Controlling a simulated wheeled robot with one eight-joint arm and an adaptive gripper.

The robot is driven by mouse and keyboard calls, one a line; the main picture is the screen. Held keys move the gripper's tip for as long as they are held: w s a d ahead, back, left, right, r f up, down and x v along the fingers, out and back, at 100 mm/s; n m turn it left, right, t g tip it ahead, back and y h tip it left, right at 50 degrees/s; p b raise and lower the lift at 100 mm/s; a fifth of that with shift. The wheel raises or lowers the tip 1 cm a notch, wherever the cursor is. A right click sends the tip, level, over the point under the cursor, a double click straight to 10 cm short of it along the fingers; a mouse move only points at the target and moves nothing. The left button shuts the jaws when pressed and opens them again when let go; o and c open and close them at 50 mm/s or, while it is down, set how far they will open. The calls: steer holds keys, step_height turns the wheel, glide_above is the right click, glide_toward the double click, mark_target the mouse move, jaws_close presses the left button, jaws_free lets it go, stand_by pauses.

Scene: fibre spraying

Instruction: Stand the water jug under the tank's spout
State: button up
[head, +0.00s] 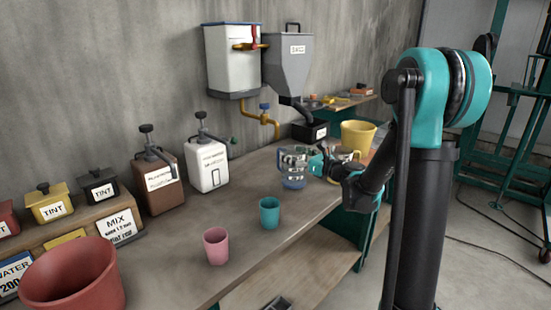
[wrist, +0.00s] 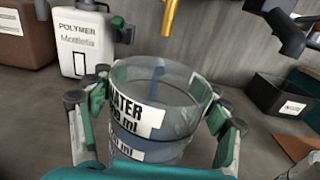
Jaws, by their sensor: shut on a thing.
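The water jug (head: 293,171) is a clear vessel with a white WATER label. It stands upright at the bench's back half, and in the wrist view the jug (wrist: 150,115) fills the middle. My gripper (wrist: 160,100) is shut on it, one finger on each side. I cannot tell whether its base touches the bench. The white tank (head: 230,62) hangs on the wall. Its yellow spout (head: 270,124) points down, and in the wrist view the spout (wrist: 169,17) shows beyond the jug's far rim, slightly right of its middle.
A white polymer container (head: 206,165) and a brown one (head: 158,178) stand left of the jug. A grey hopper (head: 288,65) hangs above a black bin (head: 309,132). A yellow bucket (head: 357,136) is to the right. Teal (head: 269,213) and pink (head: 216,246) cups stand in front.

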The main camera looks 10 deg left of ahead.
steer(key=x, duration=0.8)
steer(key=shift+w+a, duration=0.1)
steer(key=shift+a, duration=0.1)
steer(key=shift+w+a+f, duration=0.1)
steer(key=shift+f, duration=0.75)
steer(key=shift+w+a+f, duration=0.1)
steer(key=shift+f, duration=0.95)
steer(key=o, duration=1.8)
glide_toward(279, 148)
steer(key=f, duration=0.3)
steer(key=shift+w+a+f, duration=0.1)
steer(key=shift+w+f, duration=0.2)
steer(key=shift+f, duration=0.1)
